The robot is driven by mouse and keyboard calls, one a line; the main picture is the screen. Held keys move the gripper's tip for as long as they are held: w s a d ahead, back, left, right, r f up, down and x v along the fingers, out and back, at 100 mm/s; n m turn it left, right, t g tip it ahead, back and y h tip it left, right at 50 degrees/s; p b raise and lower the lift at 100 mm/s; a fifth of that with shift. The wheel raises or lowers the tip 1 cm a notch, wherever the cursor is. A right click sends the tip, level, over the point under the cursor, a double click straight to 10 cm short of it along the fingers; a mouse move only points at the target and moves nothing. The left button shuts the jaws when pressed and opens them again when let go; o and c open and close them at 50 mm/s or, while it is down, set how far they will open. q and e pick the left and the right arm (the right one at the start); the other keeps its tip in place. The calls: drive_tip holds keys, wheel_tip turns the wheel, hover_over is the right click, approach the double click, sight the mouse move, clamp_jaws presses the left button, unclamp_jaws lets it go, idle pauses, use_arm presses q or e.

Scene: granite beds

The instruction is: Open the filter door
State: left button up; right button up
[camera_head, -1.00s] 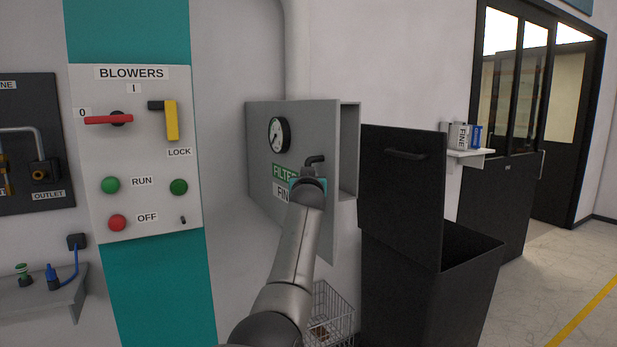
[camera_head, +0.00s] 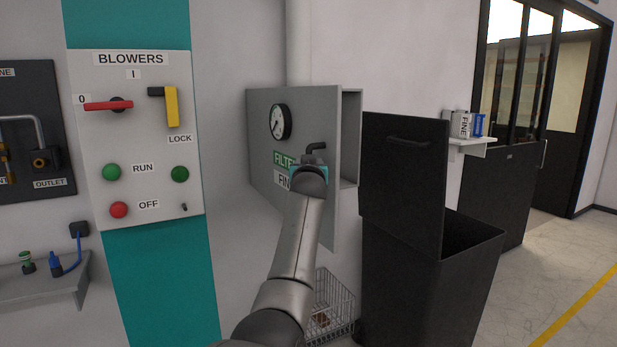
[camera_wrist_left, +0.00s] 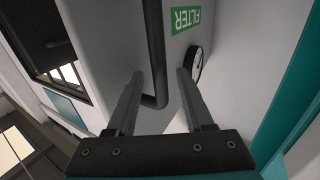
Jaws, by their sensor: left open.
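The filter door (camera_head: 303,121) is a grey panel with a round gauge, a green FILTER label and a black bent handle (camera_head: 316,147). It stands ajar, its right edge swung out from the grey wall box (camera_head: 350,138), whose inside partly shows. My left gripper (camera_wrist_left: 160,73) is open, with one finger on each side of the black handle (camera_wrist_left: 154,45) in the left wrist view. Gaps show between the fingers and the handle. In the head view my left arm hides the gripper fingers and the lower labels. My right gripper is out of view.
A black bin (camera_head: 420,290) with a raised lid (camera_head: 402,185) stands just right of the door. A wire basket (camera_head: 335,305) sits below. The blowers panel (camera_head: 145,185) is at left. A shelf (camera_head: 470,145) holds boxes at right.

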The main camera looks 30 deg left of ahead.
use_arm(q)
drive_tip(key=b+v, duration=0.2)
drive_tip(key=v, duration=1.2)
drive_tip(key=shift+f, duration=0.1)
idle(0.4)
